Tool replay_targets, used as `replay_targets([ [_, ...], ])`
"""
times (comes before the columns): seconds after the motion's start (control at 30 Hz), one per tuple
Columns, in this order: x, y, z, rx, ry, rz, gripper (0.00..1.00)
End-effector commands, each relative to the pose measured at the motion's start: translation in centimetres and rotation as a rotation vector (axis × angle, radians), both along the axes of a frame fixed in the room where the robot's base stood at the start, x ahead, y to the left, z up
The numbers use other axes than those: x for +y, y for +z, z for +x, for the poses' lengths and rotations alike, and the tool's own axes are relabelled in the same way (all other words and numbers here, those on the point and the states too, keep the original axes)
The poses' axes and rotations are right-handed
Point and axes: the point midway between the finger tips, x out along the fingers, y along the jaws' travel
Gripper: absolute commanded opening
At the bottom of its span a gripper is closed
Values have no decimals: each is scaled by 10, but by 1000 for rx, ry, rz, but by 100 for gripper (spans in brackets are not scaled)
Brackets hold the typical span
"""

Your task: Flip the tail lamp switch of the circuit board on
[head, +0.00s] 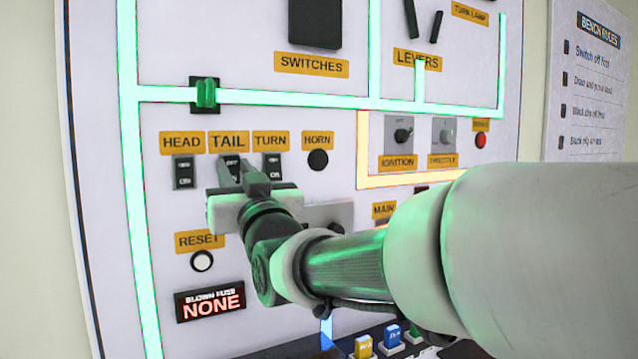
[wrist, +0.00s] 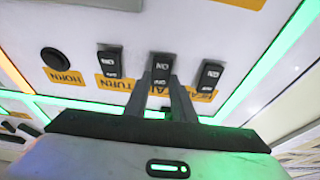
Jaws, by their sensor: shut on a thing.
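The tail lamp switch (wrist: 162,65) is a small black rocker in the middle of a row of three in the wrist view. Its label TAIL (head: 228,141) is orange in the head view. My gripper (wrist: 164,84) has its two dark fingers close together at the near end of this rocker, one on each side, shut on it. In the head view my gripper (head: 241,168) is just below the TAIL label and hides most of the switch. Which way the rocker is tipped I cannot tell.
The head switch (head: 184,172) is left of my gripper and the turn switch (head: 272,165) is close on its right. A black horn button (head: 318,159) lies further right. A white reset button (head: 202,261) and a display reading NONE (head: 210,302) are below.

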Motion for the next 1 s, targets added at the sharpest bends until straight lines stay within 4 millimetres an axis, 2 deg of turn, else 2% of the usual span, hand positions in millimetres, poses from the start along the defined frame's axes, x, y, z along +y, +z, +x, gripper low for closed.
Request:
replay_targets([
  [0.17,0,2,0,-2,0,1,1],
  [0.2,0,2,0,-2,0,1,25],
  [0.3,0,2,0,-2,0,1,42],
  [0.7,-3,-2,-5,1,0,-1,42],
  [0.87,-16,-9,-26,-1,-1,-2,42],
  [1.0,-33,-20,-54,0,0,-1,42],
])
